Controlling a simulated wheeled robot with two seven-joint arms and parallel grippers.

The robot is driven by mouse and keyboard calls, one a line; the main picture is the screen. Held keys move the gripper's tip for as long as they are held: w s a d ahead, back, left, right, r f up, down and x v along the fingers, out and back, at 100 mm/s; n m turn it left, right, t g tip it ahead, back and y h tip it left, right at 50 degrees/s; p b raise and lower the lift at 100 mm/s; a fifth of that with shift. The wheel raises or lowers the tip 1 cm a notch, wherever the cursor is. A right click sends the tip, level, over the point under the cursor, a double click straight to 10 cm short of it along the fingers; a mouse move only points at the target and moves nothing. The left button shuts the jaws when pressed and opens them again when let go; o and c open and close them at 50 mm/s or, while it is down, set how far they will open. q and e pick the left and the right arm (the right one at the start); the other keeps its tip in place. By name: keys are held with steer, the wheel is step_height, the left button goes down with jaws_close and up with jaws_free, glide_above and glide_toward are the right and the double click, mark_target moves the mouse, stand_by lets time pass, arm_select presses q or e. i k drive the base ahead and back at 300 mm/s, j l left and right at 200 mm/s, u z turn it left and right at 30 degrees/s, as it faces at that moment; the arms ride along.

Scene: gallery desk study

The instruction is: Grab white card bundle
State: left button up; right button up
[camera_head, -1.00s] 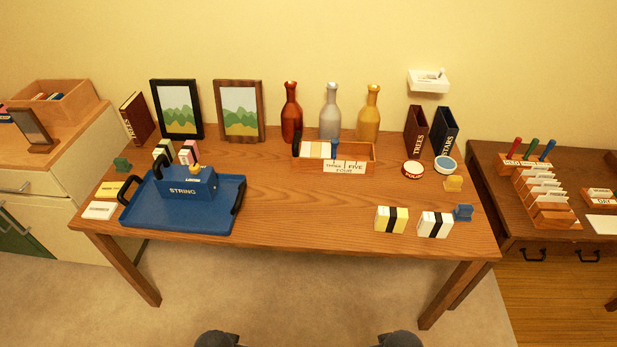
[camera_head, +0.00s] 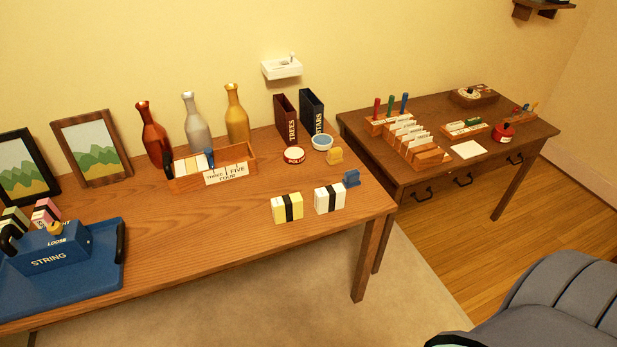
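The white card bundle (camera_head: 330,198) stands on the desk near its right front edge. It is white with a dark band around its middle. A yellow card bundle (camera_head: 287,208) with a dark band stands just to its left, with a small gap. A small blue stand (camera_head: 352,178) is just behind it to the right. Neither of my grippers shows in the head view.
The wooden desk (camera_head: 200,240) is clear to the left of the bundles. Behind them are a round red-and-white tin (camera_head: 294,155), a yellow stand (camera_head: 335,156) and a card box (camera_head: 243,155). A blue tray (camera_head: 100,280) is at left. A grey armchair (camera_head: 550,305) fills the lower right.

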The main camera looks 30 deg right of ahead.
mark_target(330, 198)
steer(key=l+z, duration=0.15)
steer(key=z, duration=0.2)
steer(key=k+l+z, duration=0.1)
steer(key=z, duration=0.25)
